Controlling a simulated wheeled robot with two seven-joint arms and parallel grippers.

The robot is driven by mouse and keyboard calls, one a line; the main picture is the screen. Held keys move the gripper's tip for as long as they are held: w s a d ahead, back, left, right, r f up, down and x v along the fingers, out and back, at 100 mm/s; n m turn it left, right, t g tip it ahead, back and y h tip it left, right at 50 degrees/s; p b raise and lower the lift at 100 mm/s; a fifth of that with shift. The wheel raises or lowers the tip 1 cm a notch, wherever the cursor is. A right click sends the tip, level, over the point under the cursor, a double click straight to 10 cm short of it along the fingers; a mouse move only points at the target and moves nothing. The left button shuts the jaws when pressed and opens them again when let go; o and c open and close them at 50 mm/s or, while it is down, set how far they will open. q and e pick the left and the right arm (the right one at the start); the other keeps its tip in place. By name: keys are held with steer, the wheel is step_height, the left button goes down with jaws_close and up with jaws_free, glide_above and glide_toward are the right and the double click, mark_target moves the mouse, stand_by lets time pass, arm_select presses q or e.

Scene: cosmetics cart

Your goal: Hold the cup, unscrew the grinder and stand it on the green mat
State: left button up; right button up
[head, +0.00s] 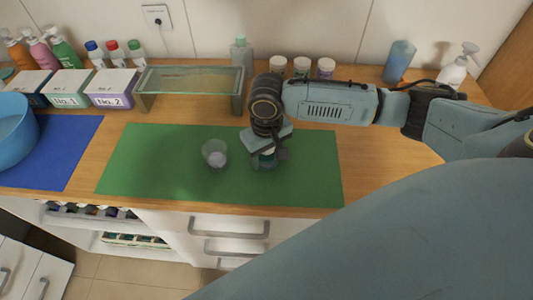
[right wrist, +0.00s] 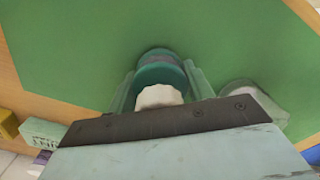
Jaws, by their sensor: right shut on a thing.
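A small clear cup (head: 215,153) stands on the green mat (head: 150,165); the right wrist view shows it as a greyish round shape (right wrist: 262,98) beside the right finger. My right gripper (head: 266,152) points down over the mat, just right of the cup. It is shut on a teal round piece with a white part, which I take to be the grinder (right wrist: 160,72); in the head view only a little of the grinder (head: 264,162) shows below the jaws. I cannot tell whether it touches the mat. The cup and grinder are apart. My left gripper is out of view.
A blue mat (head: 62,150) with a blue bowl (head: 14,132) lies at the left. Numbered boxes (head: 110,88), a glass-topped stand (head: 190,80), jars (head: 302,67) and bottles (head: 398,61) line the back. Drawers are below the front edge. The left part of the green mat is clear.

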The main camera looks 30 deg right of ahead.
steer(key=o, duration=1.1)
steer(key=shift+f, duration=0.1)
steer(key=shift+r, duration=0.2)
step_height(320, 180, up, 12)
steer(key=shift+f+p, duration=0.1)
steer(key=shift+p, duration=0.6)
